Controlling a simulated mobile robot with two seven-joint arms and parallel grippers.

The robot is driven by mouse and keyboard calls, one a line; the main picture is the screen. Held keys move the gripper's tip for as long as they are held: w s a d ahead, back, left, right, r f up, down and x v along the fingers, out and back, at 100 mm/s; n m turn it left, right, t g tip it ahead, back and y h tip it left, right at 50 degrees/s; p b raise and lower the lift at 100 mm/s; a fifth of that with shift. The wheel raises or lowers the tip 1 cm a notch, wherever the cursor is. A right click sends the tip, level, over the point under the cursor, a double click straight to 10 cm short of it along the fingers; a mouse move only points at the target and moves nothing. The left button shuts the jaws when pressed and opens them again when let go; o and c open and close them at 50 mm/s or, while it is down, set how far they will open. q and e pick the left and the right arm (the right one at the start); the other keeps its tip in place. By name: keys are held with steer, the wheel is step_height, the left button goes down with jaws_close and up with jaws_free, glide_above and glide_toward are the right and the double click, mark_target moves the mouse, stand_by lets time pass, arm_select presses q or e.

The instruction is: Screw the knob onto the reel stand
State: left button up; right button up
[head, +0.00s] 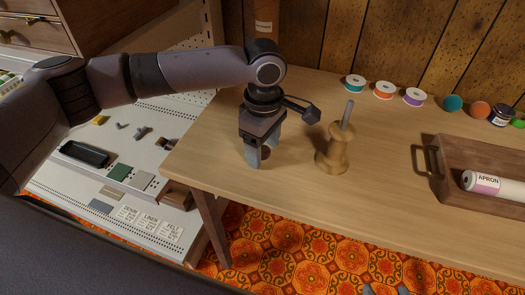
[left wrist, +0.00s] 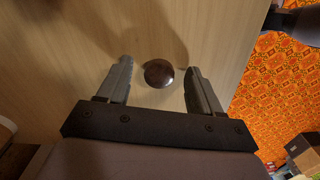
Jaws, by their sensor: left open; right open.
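The reel stand (head: 332,152) is a turned wooden piece with an upright grey metal rod at its top, standing on the wooden table. The knob (left wrist: 158,73) is dark brown, round and shiny, and sits on the tabletop. My left gripper (head: 262,156) points down over the table, left of the reel stand. In the left wrist view my left gripper (left wrist: 160,80) is open, with one finger on each side of the knob and a gap on both sides. In the head view the fingers partly hide the knob.
The wooden table (head: 390,200) is clear in front of the stand. Several thread spools (head: 384,91) line its back. A wooden tray (head: 445,188) with a white roll labelled APRON (head: 490,185) is at right. A white pegboard bench (head: 110,190) is at left.

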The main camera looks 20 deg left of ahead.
mark_target(264, 150)
arm_select(q)
steer(key=c, duration=1.1)
steer(key=shift+r, duration=0.1)
step_height(264, 150, up, 20)
steer(key=p, duration=0.3)
arm_select(e)
step_height(264, 150, up, 3)
steer(key=shift+s+d+f, duration=0.1)
steer(key=shift+s, duration=0.05)
steer(key=shift+c, duration=0.3)
